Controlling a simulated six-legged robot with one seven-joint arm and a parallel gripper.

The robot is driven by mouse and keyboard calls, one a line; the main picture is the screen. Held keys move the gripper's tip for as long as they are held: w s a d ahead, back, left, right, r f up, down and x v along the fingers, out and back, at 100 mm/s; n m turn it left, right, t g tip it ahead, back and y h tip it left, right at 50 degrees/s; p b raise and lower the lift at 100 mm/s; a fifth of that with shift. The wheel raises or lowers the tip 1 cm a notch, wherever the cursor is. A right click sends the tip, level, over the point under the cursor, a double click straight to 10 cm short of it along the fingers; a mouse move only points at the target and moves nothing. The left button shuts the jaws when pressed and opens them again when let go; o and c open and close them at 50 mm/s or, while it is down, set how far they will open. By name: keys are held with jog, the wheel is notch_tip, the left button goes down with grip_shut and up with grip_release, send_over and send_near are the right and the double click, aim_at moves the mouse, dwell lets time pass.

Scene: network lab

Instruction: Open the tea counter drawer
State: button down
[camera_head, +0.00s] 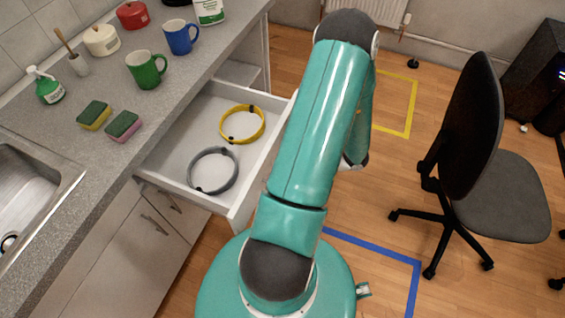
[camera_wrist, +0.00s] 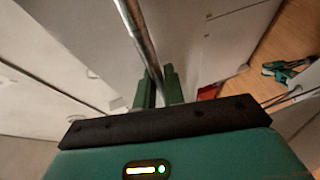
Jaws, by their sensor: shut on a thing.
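The tea counter drawer (camera_head: 171,185) is pulled out from under the counter in the head view. A yellow cable coil (camera_head: 242,123) and a grey cable coil (camera_head: 213,171) lie inside it. In the wrist view my gripper (camera_wrist: 158,84) is shut on a metal bar handle (camera_wrist: 137,32), with one green finger on each side of it. The handle runs up out of the top of the picture along a pale front. My arm hides the gripper, the handle and part of the drawer's front in the head view.
The grey counter (camera_head: 100,170) bears a green mug (camera_head: 144,70), a blue mug (camera_head: 181,37), two sponges, a green bottle and a sink (camera_head: 22,190). An office chair (camera_head: 490,170) stands at right. Wood floor lies between, with yellow and blue tape lines.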

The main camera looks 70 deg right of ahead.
jog(key=shift+w, duration=0.1)
jog(key=c, duration=1.5)
grip_release()
jog(key=v, duration=1.3)
jog(key=shift+s+d, duration=0.2)
jog(key=shift+s, duration=0.15)
